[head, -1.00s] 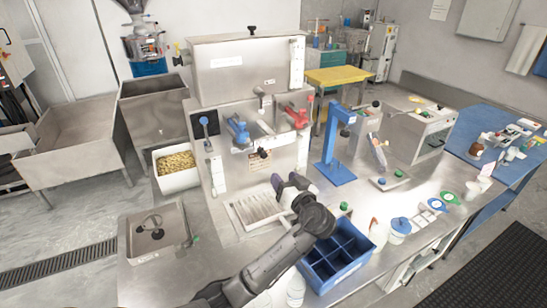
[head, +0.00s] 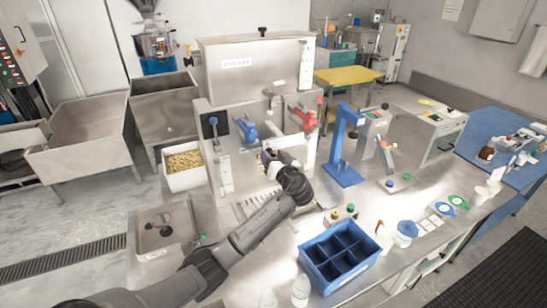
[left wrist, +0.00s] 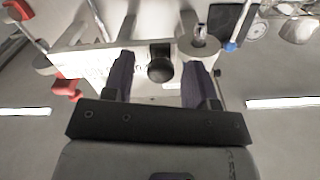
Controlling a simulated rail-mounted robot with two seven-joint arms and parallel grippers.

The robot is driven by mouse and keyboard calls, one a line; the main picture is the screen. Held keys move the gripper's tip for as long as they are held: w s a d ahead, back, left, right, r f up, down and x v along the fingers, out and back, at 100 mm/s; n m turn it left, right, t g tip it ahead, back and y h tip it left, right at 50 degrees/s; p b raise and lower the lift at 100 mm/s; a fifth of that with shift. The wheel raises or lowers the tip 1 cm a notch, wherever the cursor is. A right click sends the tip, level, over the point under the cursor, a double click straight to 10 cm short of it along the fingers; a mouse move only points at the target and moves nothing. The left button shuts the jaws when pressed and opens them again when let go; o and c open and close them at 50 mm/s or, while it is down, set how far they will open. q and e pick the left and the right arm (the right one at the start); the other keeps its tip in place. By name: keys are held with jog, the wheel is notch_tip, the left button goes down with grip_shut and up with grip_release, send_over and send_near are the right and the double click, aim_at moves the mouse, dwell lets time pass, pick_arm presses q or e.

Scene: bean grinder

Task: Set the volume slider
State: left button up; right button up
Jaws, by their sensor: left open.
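My left gripper (head: 268,156) is raised at the front of the steel grinder machine (head: 258,72), between the blue-handled part (head: 243,131) and the red-handled part (head: 305,120). In the left wrist view, my left gripper (left wrist: 158,68) is open. A round black knob (left wrist: 160,70) shows between its two dark fingers, with space on both sides. I cannot tell whether this knob belongs to the volume slider. A white labelled plate (left wrist: 92,66) lies behind it. In the head view the gripper hides this spot. My right gripper is not in view.
A blue divided crate (head: 312,277) stands on the counter at the front. A blue stand (head: 337,160) is right of the machine. A white bin of beans (head: 184,182) sits to the left. The red part (left wrist: 68,89) is near the left finger in the wrist view.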

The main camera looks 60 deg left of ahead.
pick_arm(q)
grip_shut()
dwell(0.5)
